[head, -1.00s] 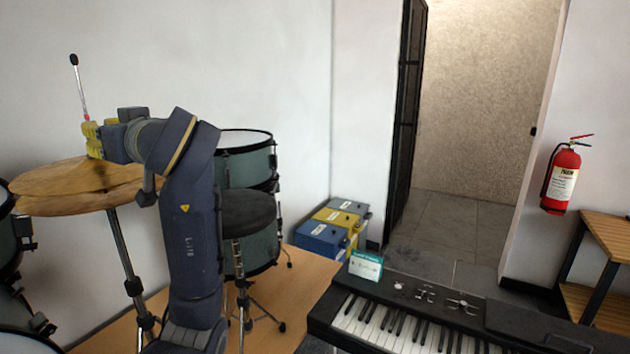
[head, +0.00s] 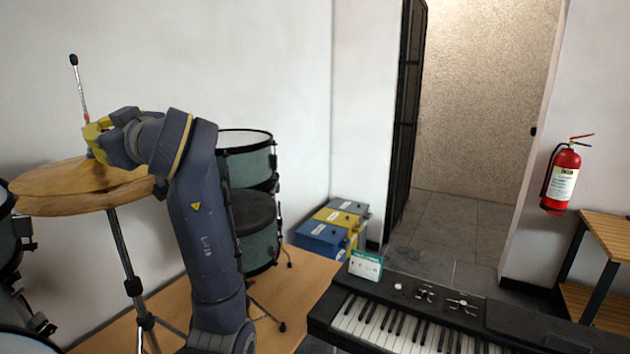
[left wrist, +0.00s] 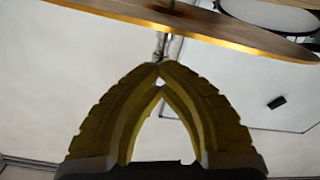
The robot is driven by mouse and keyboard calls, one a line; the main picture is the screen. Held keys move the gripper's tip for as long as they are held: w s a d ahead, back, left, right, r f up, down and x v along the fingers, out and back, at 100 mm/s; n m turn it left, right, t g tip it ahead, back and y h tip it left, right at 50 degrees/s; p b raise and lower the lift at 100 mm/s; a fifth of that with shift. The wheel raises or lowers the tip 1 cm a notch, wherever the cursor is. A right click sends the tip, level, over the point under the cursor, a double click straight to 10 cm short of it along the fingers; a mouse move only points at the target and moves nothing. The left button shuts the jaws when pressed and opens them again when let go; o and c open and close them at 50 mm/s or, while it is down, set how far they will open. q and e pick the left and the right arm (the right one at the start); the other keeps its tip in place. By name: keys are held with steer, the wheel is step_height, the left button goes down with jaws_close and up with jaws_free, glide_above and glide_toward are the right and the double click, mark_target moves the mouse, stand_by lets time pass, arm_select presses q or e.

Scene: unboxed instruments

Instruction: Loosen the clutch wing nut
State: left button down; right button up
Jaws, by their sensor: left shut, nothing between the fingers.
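The brass hi-hat cymbals (head: 60,187) sit on their stand at the left in the head view. Their thin rod (head: 78,90) rises above them, with a red band and a dark tip. My left gripper (head: 92,132), with yellow fingers, is at the rod just above the cymbals. In the left wrist view the fingertips (left wrist: 160,70) meet and hold nothing; the metal rod (left wrist: 165,42) shows just beyond them, below the cymbal edge (left wrist: 190,32). I cannot make out the clutch wing nut; the gripper covers that part of the rod. My right gripper is not in view.
Green-grey drums (head: 246,155) stand to the right of the cymbals, partly behind my left arm. More drum parts (head: 12,235) are at the left edge. A keyboard (head: 420,315) is at front right, with blue and yellow boxes (head: 322,238) behind it.

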arm_select(q)
steer(key=shift+n, duration=0.6)
steer(key=n, duration=0.4)
steer(key=shift+n, duration=0.4)
steer(key=c, duration=0.8)
jaws_free()
steer(key=shift+c, duration=0.2)
steer(key=shift+v, duration=3)
